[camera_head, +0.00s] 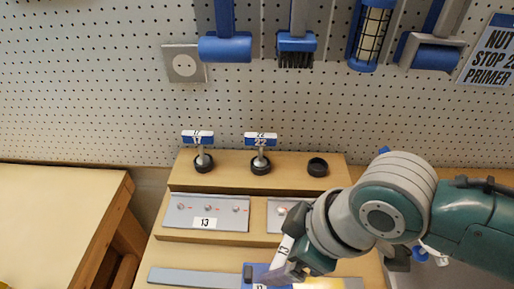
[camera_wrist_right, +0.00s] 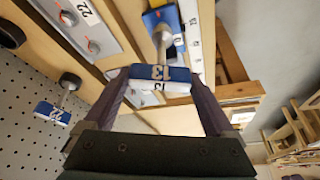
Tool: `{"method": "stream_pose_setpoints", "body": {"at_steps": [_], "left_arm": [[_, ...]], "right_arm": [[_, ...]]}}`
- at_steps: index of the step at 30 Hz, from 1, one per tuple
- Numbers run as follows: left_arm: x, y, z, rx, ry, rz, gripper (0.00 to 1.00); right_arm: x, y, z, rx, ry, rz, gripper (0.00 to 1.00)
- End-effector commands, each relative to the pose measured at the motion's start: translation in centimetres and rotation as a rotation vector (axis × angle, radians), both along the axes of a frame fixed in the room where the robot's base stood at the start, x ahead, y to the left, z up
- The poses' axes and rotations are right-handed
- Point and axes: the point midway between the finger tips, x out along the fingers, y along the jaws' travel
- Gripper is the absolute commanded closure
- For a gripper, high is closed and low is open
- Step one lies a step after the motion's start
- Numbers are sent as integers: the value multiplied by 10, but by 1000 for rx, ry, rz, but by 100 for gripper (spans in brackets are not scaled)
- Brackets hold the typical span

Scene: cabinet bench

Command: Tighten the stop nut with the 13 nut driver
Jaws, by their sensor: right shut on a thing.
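My right gripper (camera_head: 287,266) is low in the head view, over the front of the bench. In the right wrist view its fingers (camera_wrist_right: 160,82) are shut on the handle of the 13 nut driver (camera_wrist_right: 162,74), labelled 13 in blue and white. The driver's metal shaft points to a blue block (camera_wrist_right: 152,20); I cannot tell whether its tip touches a nut there. The blue block (camera_head: 250,271) shows partly beside the gripper in the head view. The stop nut itself cannot be made out. My left gripper is not in view.
Two drivers, one labelled 22 (camera_head: 260,150) and one to its left (camera_head: 199,150), stand in black holders; a third holder (camera_head: 317,167) is empty. A pegboard (camera_head: 110,80) with tools rises behind. A table (camera_head: 55,215) stands left.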

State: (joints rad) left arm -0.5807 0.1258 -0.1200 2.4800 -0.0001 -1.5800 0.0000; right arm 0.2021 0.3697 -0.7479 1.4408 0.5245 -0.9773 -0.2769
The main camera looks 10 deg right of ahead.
Motion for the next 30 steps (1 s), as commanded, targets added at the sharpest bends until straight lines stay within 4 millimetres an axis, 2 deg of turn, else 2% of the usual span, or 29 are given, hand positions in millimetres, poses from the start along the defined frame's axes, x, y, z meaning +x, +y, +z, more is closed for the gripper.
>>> {"method": "stream_pose_setpoints", "body": {"at_steps": [30], "left_arm": [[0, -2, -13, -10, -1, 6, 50]], "right_arm": [[1, 0, -16, 2, -1, 0, 100]]}}
